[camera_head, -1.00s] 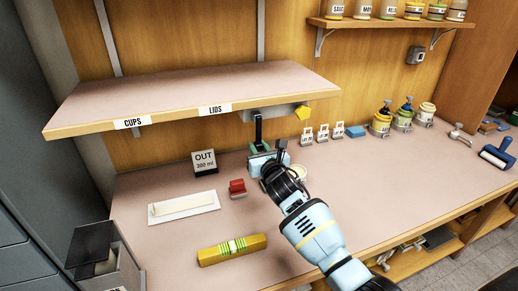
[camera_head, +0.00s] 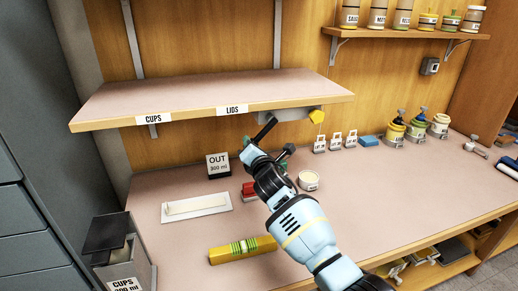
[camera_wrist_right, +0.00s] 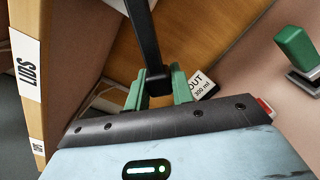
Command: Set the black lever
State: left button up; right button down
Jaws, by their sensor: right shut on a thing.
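The black lever (camera_head: 265,128) is a dark bar under the right end of the shelf, tilted up and to the right in the head view. In the right wrist view the black lever (camera_wrist_right: 143,38) runs from the top edge down between the green fingertips. My right gripper (camera_head: 250,144) is shut on the lever. In the right wrist view its green fingers (camera_wrist_right: 158,86) stand on both sides of the lever's lower end. The fingers are small and partly hidden by the wrist in the head view. My left gripper is not in view.
The shelf (camera_head: 205,97) labelled CUPS and LIDS hangs above. The OUT sign (camera_head: 218,166), a red block (camera_head: 249,190) and a round tub (camera_head: 309,181) stand close to my arm. A yellow bar (camera_head: 243,250) lies in front.

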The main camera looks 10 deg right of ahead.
jog(key=r+m, duration=0.1)
jog(key=a+r+m, duration=0.1)
jog(key=shift+a+m, duration=0.3)
jog(key=shift+m, duration=0.1)
jog(key=r+m, duration=0.1)
jog(key=m, duration=0.1)
jog(key=a+r+m+p, duration=0.1)
jog(key=r+m, duration=0.1)
jog(key=shift+r+p, duration=0.1)
jog(key=shift+p, duration=0.2)
jog(key=c, duration=1.2)
grip_release()
